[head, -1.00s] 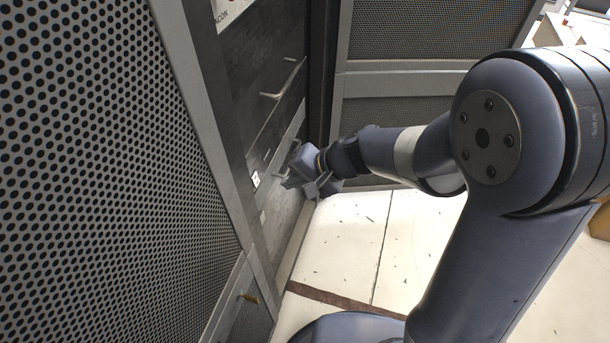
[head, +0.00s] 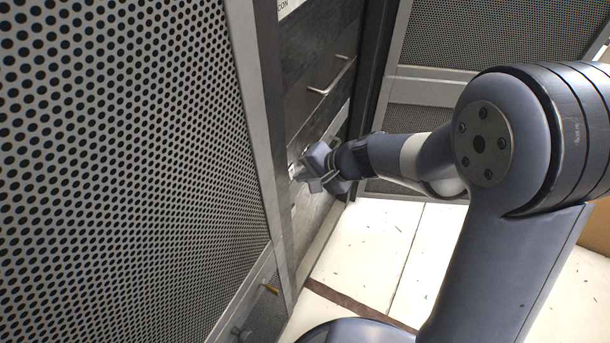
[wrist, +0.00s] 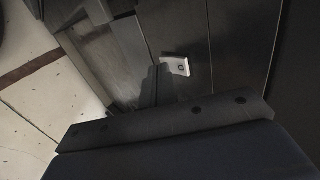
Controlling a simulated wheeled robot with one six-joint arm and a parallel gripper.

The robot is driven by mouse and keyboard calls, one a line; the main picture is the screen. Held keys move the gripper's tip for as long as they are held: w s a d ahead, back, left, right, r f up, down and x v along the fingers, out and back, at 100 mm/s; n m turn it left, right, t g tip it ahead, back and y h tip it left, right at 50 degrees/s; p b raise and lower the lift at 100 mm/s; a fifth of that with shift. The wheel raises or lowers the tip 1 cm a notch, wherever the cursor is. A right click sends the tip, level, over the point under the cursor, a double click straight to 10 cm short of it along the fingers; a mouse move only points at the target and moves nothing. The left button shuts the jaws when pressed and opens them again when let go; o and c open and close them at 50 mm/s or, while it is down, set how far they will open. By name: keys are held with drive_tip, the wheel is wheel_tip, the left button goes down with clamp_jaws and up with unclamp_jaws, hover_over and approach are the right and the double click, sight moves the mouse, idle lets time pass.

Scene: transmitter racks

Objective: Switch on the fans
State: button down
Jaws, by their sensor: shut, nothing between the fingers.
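A small pale switch plate with a dark spot (wrist: 177,66) is on the dark rack front in the wrist view. I take it for the fan switch, but its lettering is too small to read. My gripper (head: 299,174) is at the lower rack panel in the head view, shut and empty. In the head view the gripper largely hides the plate.
A perforated grey panel (head: 120,150) fills the left of the head view. A bar handle (head: 332,76) sticks out of the rack above my gripper. A second perforated rack (head: 490,35) stands behind. Pale floor tiles (head: 370,245) are clear to the right.

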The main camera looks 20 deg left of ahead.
drive_tip(key=shift+a, duration=0.1)
idle(0.3)
drive_tip(key=shift+r+p, duration=0.3)
drive_tip(key=shift+r, duration=0.5)
drive_tip(key=shift+f, duration=0.1)
